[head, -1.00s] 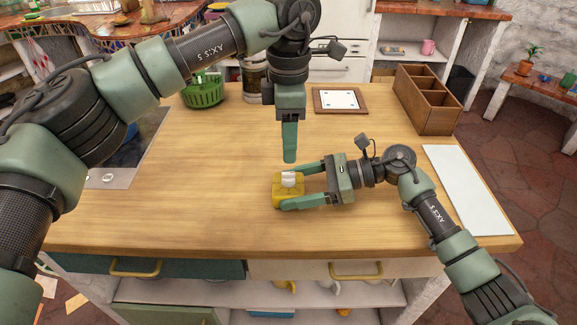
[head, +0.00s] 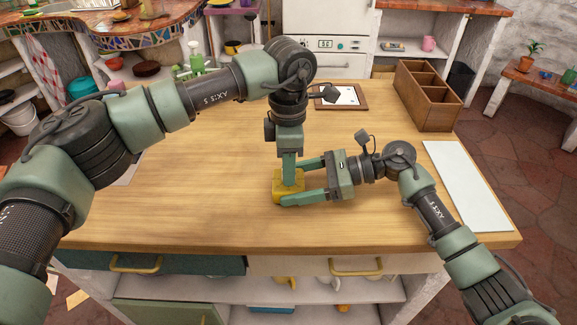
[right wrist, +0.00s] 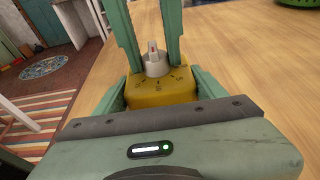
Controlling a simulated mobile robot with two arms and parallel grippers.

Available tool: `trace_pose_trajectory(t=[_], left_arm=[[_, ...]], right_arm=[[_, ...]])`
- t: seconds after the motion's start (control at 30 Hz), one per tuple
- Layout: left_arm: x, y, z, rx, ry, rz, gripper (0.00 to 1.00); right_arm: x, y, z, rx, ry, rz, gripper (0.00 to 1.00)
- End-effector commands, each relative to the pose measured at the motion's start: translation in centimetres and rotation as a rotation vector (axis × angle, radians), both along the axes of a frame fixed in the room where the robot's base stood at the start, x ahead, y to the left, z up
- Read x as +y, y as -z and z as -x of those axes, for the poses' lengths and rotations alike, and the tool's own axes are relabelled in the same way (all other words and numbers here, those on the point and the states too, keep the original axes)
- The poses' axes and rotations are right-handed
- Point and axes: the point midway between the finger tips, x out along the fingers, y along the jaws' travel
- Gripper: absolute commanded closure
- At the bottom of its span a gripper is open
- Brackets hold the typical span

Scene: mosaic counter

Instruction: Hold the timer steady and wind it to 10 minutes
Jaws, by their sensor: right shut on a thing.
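The timer is a yellow block (head: 281,195) near the front middle of the counter. In the right wrist view the timer (right wrist: 160,92) shows dark dial marks on top and a pale grey knob (right wrist: 156,64). My right gripper (right wrist: 161,88) is shut on the timer's body, one finger on each side. My left gripper (head: 289,180) points straight down over the timer. In the right wrist view its two fingers (right wrist: 154,60) stand on either side of the knob, apart from each other, with a slim gap on the left. The knob is hidden in the head view.
A brown divided wooden box (head: 428,95) stands at the back right. A white panel (head: 466,187) lies along the right edge, and a framed white board (head: 345,97) lies at the back. The wooden counter (head: 190,205) is clear around the timer.

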Motion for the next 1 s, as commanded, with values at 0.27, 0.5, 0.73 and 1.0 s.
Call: trace_pose_trajectory(t=[0.27,0.5,0.73,1.0], left_arm=[[0.00,-0.03,-0.02,-0.001,0.047,0.000,1.00],[-0.02,-0.02,-0.01,-0.001,0.058,0.000,1.00],[-0.02,-0.03,-0.01,-0.001,0.058,0.000,0.51],[-0.04,-0.57,-0.04,-0.002,0.058,0.001,0.51]], right_arm=[[0.01,0.09,0.03,0.001,-0.001,0.001,0.52],[0.01,0.09,0.03,0.001,-0.001,0.001,0.52],[0.01,0.08,0.03,0.001,-0.001,0.001,0.52],[0.01,0.07,0.03,0.001,-0.001,0.001,0.52]])
